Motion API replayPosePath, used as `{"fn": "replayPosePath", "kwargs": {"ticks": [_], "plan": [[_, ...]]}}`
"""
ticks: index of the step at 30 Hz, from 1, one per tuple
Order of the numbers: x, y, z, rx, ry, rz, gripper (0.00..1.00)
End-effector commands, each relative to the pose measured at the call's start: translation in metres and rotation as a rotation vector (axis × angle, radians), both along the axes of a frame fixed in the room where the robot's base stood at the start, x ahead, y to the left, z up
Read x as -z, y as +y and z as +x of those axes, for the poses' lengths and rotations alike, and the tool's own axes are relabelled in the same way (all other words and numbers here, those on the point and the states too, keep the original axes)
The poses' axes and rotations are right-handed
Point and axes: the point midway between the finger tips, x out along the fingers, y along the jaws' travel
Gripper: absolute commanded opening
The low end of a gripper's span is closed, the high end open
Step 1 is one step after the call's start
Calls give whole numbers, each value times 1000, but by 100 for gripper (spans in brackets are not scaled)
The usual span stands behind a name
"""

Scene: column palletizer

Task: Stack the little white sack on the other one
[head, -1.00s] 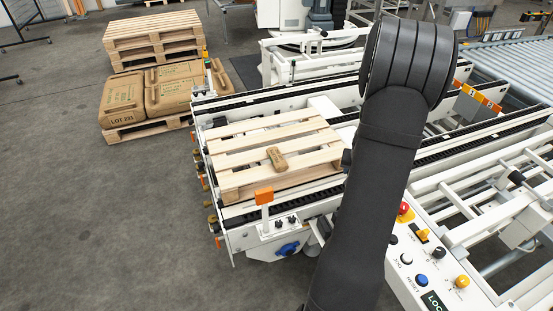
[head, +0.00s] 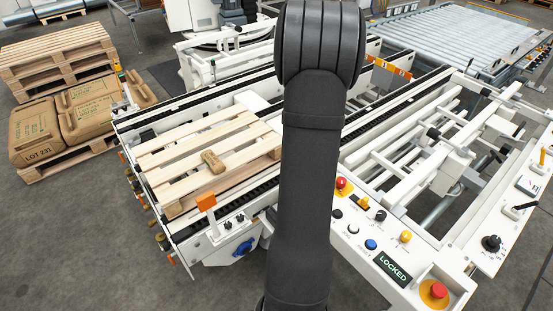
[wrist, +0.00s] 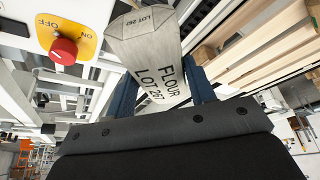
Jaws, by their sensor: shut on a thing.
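In the wrist view my gripper (wrist: 162,88) is shut on a little white sack (wrist: 155,60) printed "FLOUR LOT 267". The blue fingers press on its two sides, and it is held in the air. The head view does not show the gripper or this sack; my arm hides that area. In the head view a little tan-brown sack (head: 213,162) lies on a wooden pallet (head: 195,136), to the left of my arm. No second white sack is visible.
The pallet sits on a white conveyor frame; its slats around the tan sack are bare. A control panel with a LOCKED display (head: 393,266) stands at the front right. Big brown sacks (head: 90,105) and stacked pallets (head: 58,52) are at the far left. The wrist view shows a red knob (wrist: 63,51).

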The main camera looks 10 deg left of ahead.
Motion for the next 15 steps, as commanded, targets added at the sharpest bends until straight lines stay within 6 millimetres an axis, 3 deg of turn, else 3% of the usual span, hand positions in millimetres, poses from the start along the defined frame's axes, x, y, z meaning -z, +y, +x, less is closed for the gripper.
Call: {"fn": "replayPosePath", "kwargs": {"ticks": [5,9,15], "plan": [[4,43,32,-103,1,-4,22],[9,103,64,-239,3,-7,22],[17,198,96,-437,3,-8,22]]}}
